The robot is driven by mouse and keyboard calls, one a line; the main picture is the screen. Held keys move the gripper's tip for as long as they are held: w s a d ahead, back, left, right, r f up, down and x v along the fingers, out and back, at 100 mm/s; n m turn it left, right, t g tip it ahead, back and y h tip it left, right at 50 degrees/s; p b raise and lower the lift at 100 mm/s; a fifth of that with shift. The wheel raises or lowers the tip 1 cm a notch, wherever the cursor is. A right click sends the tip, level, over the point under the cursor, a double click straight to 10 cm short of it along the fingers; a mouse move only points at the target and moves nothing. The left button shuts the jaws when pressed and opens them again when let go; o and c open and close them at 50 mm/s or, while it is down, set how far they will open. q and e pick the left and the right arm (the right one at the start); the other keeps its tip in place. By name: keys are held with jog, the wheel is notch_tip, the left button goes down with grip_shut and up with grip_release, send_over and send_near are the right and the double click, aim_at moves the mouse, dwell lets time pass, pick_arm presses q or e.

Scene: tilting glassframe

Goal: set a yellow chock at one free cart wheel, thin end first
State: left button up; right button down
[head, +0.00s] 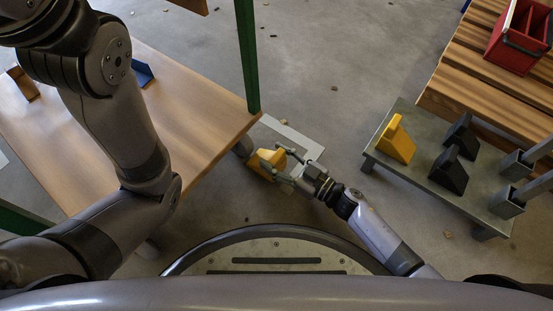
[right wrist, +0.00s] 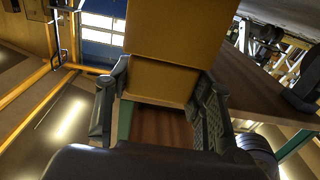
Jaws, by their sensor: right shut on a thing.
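A yellow chock (head: 263,163) is held low by the floor at the near right corner of the wooden-topped cart (head: 190,95). My right gripper (head: 281,163) is shut on it; the right wrist view shows the chock (right wrist: 165,80) between both fingers. A cart wheel (head: 243,147) shows partly under that corner, just up and left of the chock; I cannot tell if they touch. A dark wheel (right wrist: 258,150) also shows at the lower right of the right wrist view. Another yellow chock (head: 397,140) stands on the grey low table. My left gripper is out of view.
Two black chocks (head: 461,136) (head: 448,171) stand on the grey table (head: 415,175) at right. A red box (head: 515,40) sits on a slatted bench (head: 470,65). A green post (head: 247,55) rises from the cart. Bare floor separates cart and table.

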jog(key=shift+w+r, duration=0.1)
jog(key=shift+r, duration=0.25)
jog(key=shift+f, duration=0.4)
jog(key=shift+f, duration=0.2)
jog(key=c, duration=0.7)
grip_release()
jog(key=shift+c, duration=0.2)
